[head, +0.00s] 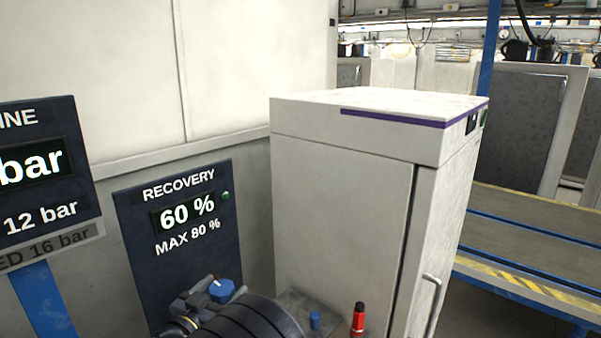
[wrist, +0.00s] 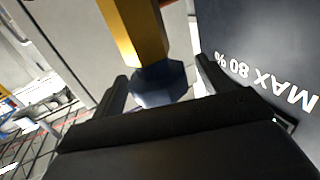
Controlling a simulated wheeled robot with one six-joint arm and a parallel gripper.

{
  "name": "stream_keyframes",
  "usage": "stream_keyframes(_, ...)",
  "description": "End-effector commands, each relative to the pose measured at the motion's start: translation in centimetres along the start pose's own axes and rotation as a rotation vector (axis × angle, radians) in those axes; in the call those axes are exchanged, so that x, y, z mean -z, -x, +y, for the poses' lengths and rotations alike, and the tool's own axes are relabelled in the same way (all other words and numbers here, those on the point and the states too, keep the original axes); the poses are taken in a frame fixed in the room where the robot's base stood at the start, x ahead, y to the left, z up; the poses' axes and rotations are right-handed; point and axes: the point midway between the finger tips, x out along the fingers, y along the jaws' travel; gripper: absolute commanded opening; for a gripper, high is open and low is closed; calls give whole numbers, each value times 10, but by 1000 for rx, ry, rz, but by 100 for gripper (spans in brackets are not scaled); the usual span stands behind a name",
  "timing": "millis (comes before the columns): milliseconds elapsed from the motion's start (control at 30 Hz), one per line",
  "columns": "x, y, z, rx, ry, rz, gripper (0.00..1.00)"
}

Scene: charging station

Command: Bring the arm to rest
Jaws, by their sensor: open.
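My gripper (wrist: 162,68) shows in the wrist view with its two black fingers apart. A blue faceted knob (wrist: 160,86) on a yellow stem (wrist: 136,30) appears between the fingers, with gaps visible on both sides. I see nothing gripped; how deep the knob sits between the fingers I cannot tell. In the head view a blue knob (head: 222,291) with a small red mark stands at the bottom, in front of the recovery panel. A dark ribbed round part beside it covers some of what lies below. The arm's full pose is not visible.
The recovery panel (head: 180,255) reads 60 %, MAX 80 %. Another dark panel (head: 45,160) stands at left. A white cabinet (head: 340,200) stands close at right. A red marker-like object (head: 358,318) and a small blue cap (head: 315,320) are before it. A bench (head: 530,255) lies beyond.

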Motion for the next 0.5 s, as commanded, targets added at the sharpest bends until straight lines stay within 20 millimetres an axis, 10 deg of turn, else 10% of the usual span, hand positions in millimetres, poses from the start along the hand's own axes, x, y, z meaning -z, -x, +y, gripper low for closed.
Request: stream_keyframes(500,-4,-1,2,372,-1,0,75)
